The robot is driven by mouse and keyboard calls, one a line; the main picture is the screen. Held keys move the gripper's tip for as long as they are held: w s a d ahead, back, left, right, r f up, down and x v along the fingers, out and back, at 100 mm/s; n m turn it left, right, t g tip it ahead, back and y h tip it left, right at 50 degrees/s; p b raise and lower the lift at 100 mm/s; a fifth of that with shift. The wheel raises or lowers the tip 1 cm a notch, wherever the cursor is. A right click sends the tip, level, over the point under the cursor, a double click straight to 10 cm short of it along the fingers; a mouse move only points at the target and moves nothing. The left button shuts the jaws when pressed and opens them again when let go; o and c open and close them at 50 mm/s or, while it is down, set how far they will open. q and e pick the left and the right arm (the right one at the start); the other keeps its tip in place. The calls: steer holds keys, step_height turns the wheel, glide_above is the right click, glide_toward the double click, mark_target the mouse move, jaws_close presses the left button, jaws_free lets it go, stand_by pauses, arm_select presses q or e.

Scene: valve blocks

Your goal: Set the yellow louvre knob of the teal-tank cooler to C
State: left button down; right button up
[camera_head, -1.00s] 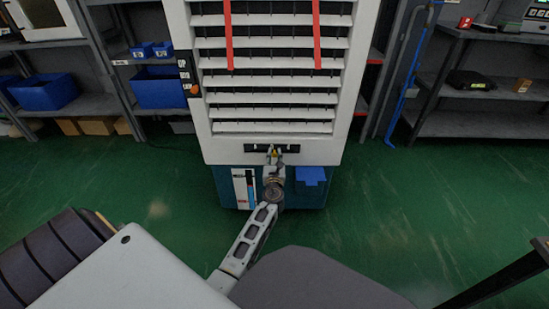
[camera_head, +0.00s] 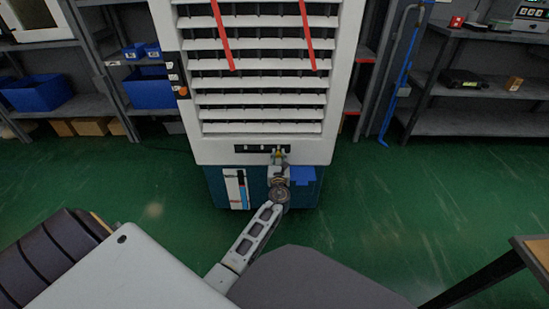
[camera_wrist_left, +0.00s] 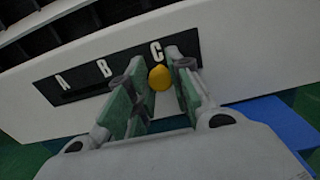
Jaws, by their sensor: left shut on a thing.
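The teal-tank cooler (camera_head: 325,110) stands ahead, with a white louvred body above a teal tank (camera_head: 215,190). Its black lettered strip (camera_head: 247,149) is low on the white front; the left wrist view shows A, B and C on this strip (camera_wrist_left: 82,77). The yellow louvre knob (camera_wrist_left: 159,77) sits just below the letter C. My left gripper (camera_head: 278,160) is at the strip's right part. In the left wrist view its fingers (camera_wrist_left: 160,95) are on both sides of the knob, closed on it. My right gripper is out of view.
Two red ribbons (camera_head: 307,35) hang over the louvres. A blue box-like part (camera_head: 302,175) sits on the tank front, right of my gripper. Shelves with blue bins (camera_head: 160,90) stand behind left, more shelves (camera_head: 465,122) at right. Green floor is clear around the cooler.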

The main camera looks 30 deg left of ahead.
arm_select(q)
steer(key=shift+w+d, duration=0.1)
steer(key=shift+d, duration=0.2)
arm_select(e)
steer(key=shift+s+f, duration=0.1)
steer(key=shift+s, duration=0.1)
arm_select(q)
steer(key=c, duration=1.3)
jaws_free()
steer(key=shift+w+d, duration=0.1)
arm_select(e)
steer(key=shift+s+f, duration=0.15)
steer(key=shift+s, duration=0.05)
arm_select(q)
steer(key=shift+s, duration=0.2)
steer(key=shift+v, duration=5.85)
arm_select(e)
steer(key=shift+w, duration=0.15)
